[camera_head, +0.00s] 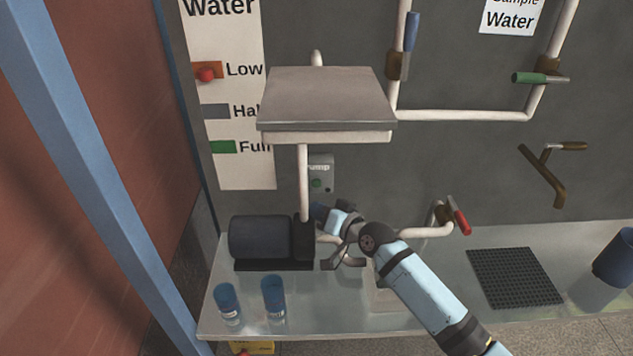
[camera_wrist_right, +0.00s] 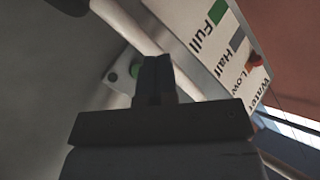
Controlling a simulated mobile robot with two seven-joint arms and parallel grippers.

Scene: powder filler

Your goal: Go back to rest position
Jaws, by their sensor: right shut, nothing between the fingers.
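My right arm, light blue with dark joints, reaches in from the lower right in the head view. Its gripper (camera_head: 319,211) is near the vertical white pipe, below the grey pump box (camera_head: 320,173) with its green button. In the right wrist view the dark fingers (camera_wrist_right: 155,78) are together and empty. They point toward the pump box and its green button (camera_wrist_right: 134,71), with a gap that I cannot judge. My left gripper is not in view.
A dark motor (camera_head: 262,237) stands left of my gripper, under a grey tank (camera_head: 325,97). Two blue-capped jars (camera_head: 273,297) stand at the front left. A red-handled valve (camera_head: 459,215), a black mat (camera_head: 514,277) and a blue container (camera_head: 615,258) lie to the right.

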